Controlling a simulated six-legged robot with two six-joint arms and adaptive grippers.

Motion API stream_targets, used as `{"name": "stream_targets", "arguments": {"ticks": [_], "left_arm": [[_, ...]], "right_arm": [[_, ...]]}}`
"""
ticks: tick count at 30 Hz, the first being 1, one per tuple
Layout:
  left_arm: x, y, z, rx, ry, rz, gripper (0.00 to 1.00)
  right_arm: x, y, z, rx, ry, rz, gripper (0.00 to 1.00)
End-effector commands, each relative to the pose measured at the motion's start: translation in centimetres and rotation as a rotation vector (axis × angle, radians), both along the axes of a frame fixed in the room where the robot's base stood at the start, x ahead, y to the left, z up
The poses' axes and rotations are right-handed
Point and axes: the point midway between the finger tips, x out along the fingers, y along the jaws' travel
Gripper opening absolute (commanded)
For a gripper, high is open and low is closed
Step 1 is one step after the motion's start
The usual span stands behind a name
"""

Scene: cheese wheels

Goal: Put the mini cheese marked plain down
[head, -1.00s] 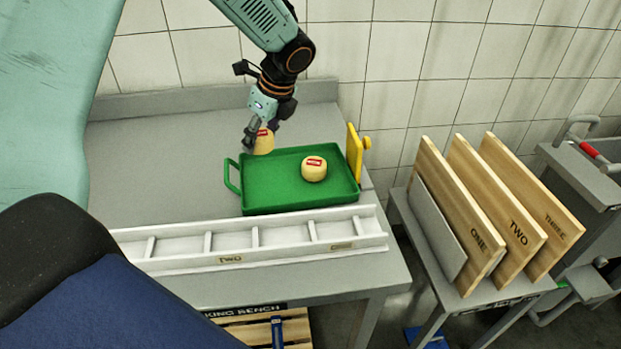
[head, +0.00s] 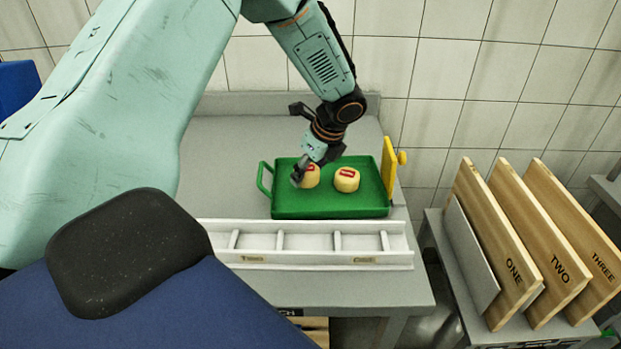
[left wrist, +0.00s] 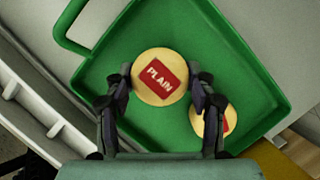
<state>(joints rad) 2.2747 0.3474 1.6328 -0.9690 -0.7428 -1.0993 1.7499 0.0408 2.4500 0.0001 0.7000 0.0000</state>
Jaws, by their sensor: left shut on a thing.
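The mini cheese marked plain (left wrist: 150,88) is a small yellow wheel with a red label reading PLAIN. My left gripper (left wrist: 162,92) is shut on it, one finger at each side. In the head view the same cheese (head: 313,180) is over the left part of the green tray (head: 290,212), partly hidden by my left gripper (head: 303,178). I cannot tell whether it touches the tray floor. A second mini cheese (head: 346,180) with a red label sits in the tray just to the right; it also shows in the left wrist view (left wrist: 201,120). My right gripper is not seen.
A white divided rack (head: 305,259) lies along the bench (head: 226,163) in front of the tray. A yellow upright piece (head: 389,165) stands at the tray's right end. Wooden boards marked ONE, TWO and THREE (head: 580,230) stand on a table at right.

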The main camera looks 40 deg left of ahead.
Motion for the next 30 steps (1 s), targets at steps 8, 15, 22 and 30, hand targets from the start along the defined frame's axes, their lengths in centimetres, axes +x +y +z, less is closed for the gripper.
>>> {"name": "stream_targets", "arguments": {"ticks": [8, 15, 22, 30], "left_arm": [[0.2, -0.2, -2.1, 0.001, 0.000, -0.002, 0.16], [0.2, -0.2, -2.4, 0.001, 0.001, -0.002, 0.16], [0.2, -0.2, -2.5, 0.000, 0.000, -0.001, 0.70], [0.2, -0.2, -2.5, 0.000, 0.000, -0.001, 0.78]], "right_arm": [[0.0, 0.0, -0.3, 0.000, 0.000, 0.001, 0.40], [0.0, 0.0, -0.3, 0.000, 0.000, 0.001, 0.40], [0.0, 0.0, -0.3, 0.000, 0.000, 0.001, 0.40], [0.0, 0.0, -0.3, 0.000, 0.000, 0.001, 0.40]]}}
